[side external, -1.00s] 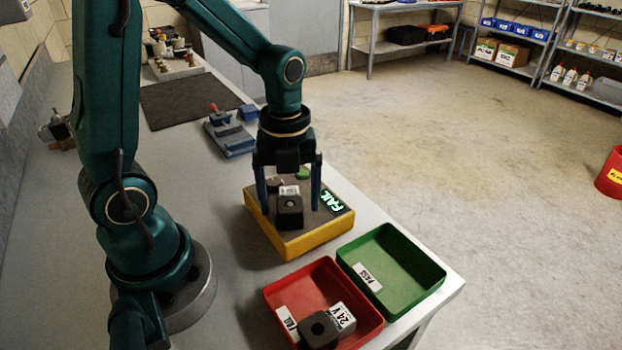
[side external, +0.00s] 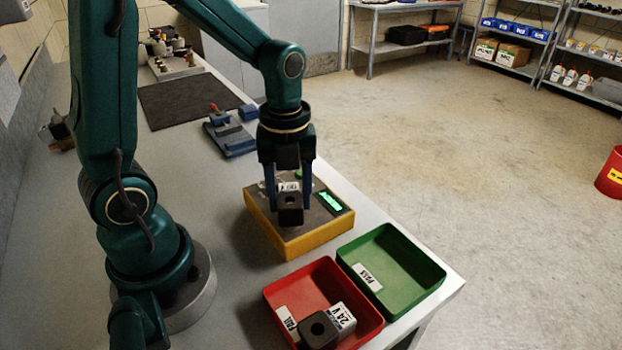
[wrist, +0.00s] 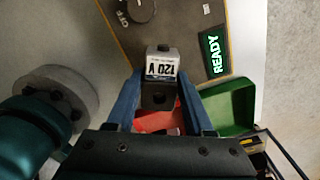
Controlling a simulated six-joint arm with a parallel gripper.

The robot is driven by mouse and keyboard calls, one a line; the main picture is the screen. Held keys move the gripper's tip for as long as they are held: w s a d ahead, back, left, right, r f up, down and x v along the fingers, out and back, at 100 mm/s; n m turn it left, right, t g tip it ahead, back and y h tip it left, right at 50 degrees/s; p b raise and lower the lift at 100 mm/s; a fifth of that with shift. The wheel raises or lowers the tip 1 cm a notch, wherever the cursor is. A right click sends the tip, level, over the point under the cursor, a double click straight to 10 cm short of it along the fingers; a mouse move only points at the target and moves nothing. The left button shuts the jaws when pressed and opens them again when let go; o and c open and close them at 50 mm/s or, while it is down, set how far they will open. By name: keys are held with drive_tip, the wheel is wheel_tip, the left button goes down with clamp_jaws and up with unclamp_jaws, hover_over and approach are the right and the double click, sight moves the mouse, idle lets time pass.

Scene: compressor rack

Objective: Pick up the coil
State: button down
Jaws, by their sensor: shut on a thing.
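The coil (side external: 291,206) is a small dark block with a round hole and a white label. In the wrist view the coil (wrist: 158,93) sits between the two blue fingers, and its label reads 120 V. My gripper (side external: 290,203) is shut on it, with one finger at each side. It is over the yellow tester (side external: 287,243); in the side view I cannot tell how far above the top it is. The tester's display (wrist: 213,52) reads READY in green.
A red FAIL tray (side external: 275,292) at the front holds a coil marked 24 V (side external: 326,326). An empty green PASS tray (side external: 420,262) stands beside it, near the bench edge. A blue vise-like fixture (side external: 231,137) and a dark mat (side external: 190,103) lie behind.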

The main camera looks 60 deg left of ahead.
sight(290, 193)
wheel_tip(290, 193, up, 3)
drive_tip(key=shift+r, duration=0.2)
drive_tip(key=s+a+r, duration=0.6)
drive_tip(key=a+r, duration=0.4)
drive_tip(key=r, duration=0.1)
drive_tip(key=shift+r, duration=0.4)
idle(0.4)
drive_tip(key=shift+d, duration=0.15)
